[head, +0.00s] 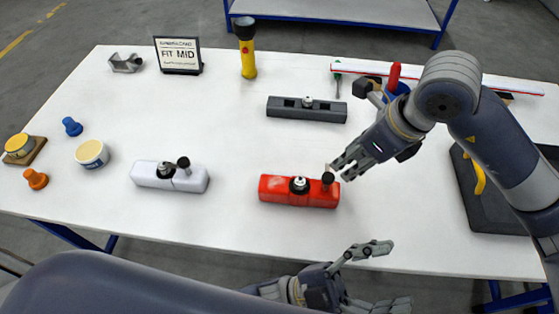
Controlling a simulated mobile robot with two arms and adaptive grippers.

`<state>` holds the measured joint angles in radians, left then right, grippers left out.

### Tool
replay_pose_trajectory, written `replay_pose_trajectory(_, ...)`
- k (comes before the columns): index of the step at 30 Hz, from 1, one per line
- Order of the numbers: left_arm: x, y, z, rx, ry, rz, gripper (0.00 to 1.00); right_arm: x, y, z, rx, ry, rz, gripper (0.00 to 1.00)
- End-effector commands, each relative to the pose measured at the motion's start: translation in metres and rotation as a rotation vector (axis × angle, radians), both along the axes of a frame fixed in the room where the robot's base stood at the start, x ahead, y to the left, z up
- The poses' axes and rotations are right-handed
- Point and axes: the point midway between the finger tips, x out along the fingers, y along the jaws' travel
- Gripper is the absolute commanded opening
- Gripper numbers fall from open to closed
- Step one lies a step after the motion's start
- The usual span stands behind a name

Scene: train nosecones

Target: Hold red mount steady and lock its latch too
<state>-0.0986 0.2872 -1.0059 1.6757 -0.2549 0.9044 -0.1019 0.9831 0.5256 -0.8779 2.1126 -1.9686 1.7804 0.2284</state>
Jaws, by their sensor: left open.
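The red mount (272,188) lies on the white table near its front middle. A dark round fitting with a light top (299,185) sits at its centre, and a black knob, which looks like the latch (328,179), stands at its right end. My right gripper (340,170) is just right of and above that knob; I cannot tell whether it touches it or how far its fingers are apart. My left gripper (398,275) is open and empty, in front of the table's front edge and below right of the red mount.
A white mount (145,175) lies to the left and a dark grey mount (285,107) behind.

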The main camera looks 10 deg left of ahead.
Motion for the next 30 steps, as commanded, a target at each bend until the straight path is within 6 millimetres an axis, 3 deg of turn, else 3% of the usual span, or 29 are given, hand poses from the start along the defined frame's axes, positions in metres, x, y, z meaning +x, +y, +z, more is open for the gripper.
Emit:
replay_pose_trajectory(1,-0.008,0.002,0.031,-0.060,-0.116,-0.058,0.70,0.000,0.000,0.000,0.000,0.000,0.000,0.33)
replay_pose_trajectory(2,-0.016,0.005,0.044,-0.083,-0.196,-0.096,0.70,0.000,0.000,0.000,0.000,0.000,0.000,0.33)
replay_pose_trajectory(5,-0.037,0.013,0.057,-0.083,-0.475,-0.170,0.70,0.000,0.000,0.000,0.000,0.000,0.000,0.33)
replay_pose_trajectory(11,-0.068,0.037,0.043,-0.062,-1.024,-0.315,0.70,0.000,0.000,0.000,0.000,0.000,0.000,0.33)
replay_pose_trajectory(16,-0.070,0.069,0.008,-0.037,-1.457,-0.485,0.70,0.000,0.000,0.000,0.000,0.000,0.000,0.33)
replay_pose_trajectory(20,-0.051,0.102,-0.021,-0.009,-1.760,-0.649,0.70,0.000,0.000,0.000,0.000,0.000,0.000,0.33)
replay_pose_trajectory(23,-0.024,0.132,-0.040,0.025,-1.969,-0.799,0.70,0.000,0.000,0.000,0.000,0.000,0.000,0.33)
replay_pose_trajectory(27,0.029,0.178,-0.053,0.095,-2.224,-1.040,0.70,0.000,0.000,0.000,0.000,0.000,0.000,0.33)
replay_pose_trajectory(30,0.075,0.212,-0.050,0.191,-2.369,-1.234,0.70,0.000,0.000,0.000,0.000,0.000,0.000,0.33)
